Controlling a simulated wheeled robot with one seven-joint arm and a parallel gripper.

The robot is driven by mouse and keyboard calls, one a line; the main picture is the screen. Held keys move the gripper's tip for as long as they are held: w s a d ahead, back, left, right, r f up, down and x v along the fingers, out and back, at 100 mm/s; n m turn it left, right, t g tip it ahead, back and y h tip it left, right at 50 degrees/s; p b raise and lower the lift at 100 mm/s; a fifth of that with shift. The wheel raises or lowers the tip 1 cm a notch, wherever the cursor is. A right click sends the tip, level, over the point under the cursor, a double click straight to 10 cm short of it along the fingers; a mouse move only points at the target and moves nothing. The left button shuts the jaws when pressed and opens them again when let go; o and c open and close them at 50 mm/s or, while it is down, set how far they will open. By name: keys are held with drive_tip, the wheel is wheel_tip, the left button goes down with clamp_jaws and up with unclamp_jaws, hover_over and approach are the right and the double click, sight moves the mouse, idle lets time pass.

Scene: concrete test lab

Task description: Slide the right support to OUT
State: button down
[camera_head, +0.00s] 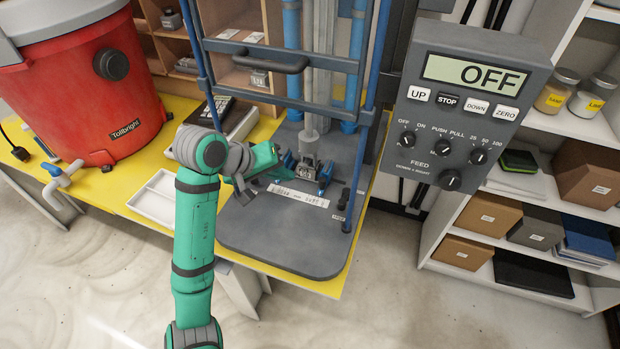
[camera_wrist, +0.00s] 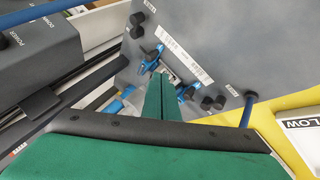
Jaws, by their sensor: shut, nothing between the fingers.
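The test machine's grey base plate (camera_head: 285,240) carries a small central fixture with a blue support on each side. My green gripper (camera_wrist: 158,78) is shut and empty, left of the fixture. Its tips overlap the gap between the supports; contact cannot be told.
Blue upright rods (camera_head: 361,150) and a crossbar handle (camera_head: 270,62) frame the fixture. A control box (camera_head: 470,110) reading OFF hangs at right. A white tray (camera_head: 155,199) and red vacuum (camera_head: 85,85) are at left. The plate's front is clear.

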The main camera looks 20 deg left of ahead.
drive_tip(key=a+m, duration=0.1)
drive_tip(key=a, duration=0.1)
approach(323, 176)
drive_tip(key=shift+g, duration=0.3)
drive_tip(key=a+f, duration=0.1)
drive_tip(key=f, duration=0.1)
drive_tip(key=s+a+f, duration=0.1)
drive_tip(key=a+f, duration=0.1)
drive_tip(key=shift+f, duration=0.2)
drive_tip(key=shift+w+d+r+y, duration=0.15)
drive_tip(key=shift+w+d, duration=0.1)
drive_tip(key=shift+d, duration=0.3)
drive_tip(key=shift+w+d+f+y, duration=0.15)
drive_tip(key=shift+w+d, duration=0.15)
drive_tip(key=shift+d, duration=0.2)
drive_tip(key=shift+w+d+r, duration=0.1)
drive_tip(key=shift+w+d, duration=0.2)
drive_tip(key=shift+d, duration=0.35)
